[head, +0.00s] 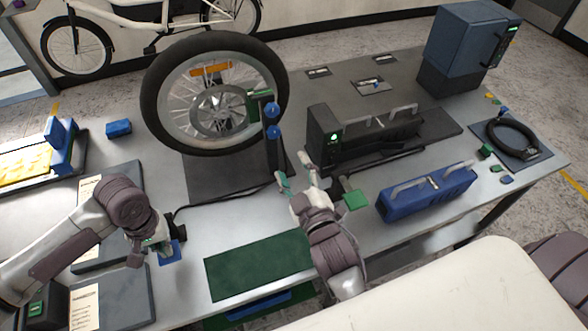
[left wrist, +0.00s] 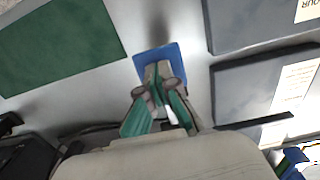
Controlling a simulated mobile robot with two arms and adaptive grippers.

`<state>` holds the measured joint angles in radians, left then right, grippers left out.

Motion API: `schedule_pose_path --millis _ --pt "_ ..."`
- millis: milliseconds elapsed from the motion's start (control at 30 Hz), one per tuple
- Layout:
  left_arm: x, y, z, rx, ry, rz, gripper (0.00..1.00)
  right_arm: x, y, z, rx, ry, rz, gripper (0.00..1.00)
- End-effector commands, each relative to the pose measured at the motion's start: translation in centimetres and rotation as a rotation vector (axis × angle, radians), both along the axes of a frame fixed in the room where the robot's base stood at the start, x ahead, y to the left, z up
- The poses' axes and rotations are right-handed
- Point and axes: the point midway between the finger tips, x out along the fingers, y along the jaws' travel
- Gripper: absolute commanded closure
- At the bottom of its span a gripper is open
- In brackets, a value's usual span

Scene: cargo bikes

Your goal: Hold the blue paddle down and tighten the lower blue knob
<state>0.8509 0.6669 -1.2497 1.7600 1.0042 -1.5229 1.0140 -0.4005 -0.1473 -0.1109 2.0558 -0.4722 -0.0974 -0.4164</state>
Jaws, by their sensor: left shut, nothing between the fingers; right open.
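The blue paddle (head: 172,252) is a flat blue square near the table's front left. It also shows in the left wrist view (left wrist: 152,56), partly covered by my fingertips. My left gripper (head: 156,246) is shut and empty, with its tips over the paddle. I cannot tell whether they touch it or how far down it is. The lower blue knob (head: 273,132) sits on a dark post beside the wheel, just under the upper blue knob (head: 272,109). My right gripper (head: 294,175) is open and empty, below and slightly right of the lower knob, apart from it.
A spoked wheel (head: 150,107) stands upright behind the post. A dark unit with a green light (head: 318,126) is right of my right gripper. A blue handled case (head: 430,197) lies farther right. A green mat (head: 258,264) lies in front. Grey labelled trays (head: 120,277) flank my left arm.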

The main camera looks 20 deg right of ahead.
Motion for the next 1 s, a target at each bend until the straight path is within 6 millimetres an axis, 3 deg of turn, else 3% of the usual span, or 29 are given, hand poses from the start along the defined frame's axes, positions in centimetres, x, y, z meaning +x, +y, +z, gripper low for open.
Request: schedule_pose_path --millis 100,1000 --pt "0.0 0.0 1.2 0.001 0.0 0.001 1.0 0.0 0.0 1.5 0.0 0.0 0.0 0.4" --pt "0.1 0.0 6.4 0.0 -0.002 0.001 1.0 0.0 0.0 8.0 0.0 0.0 0.0 0.4"
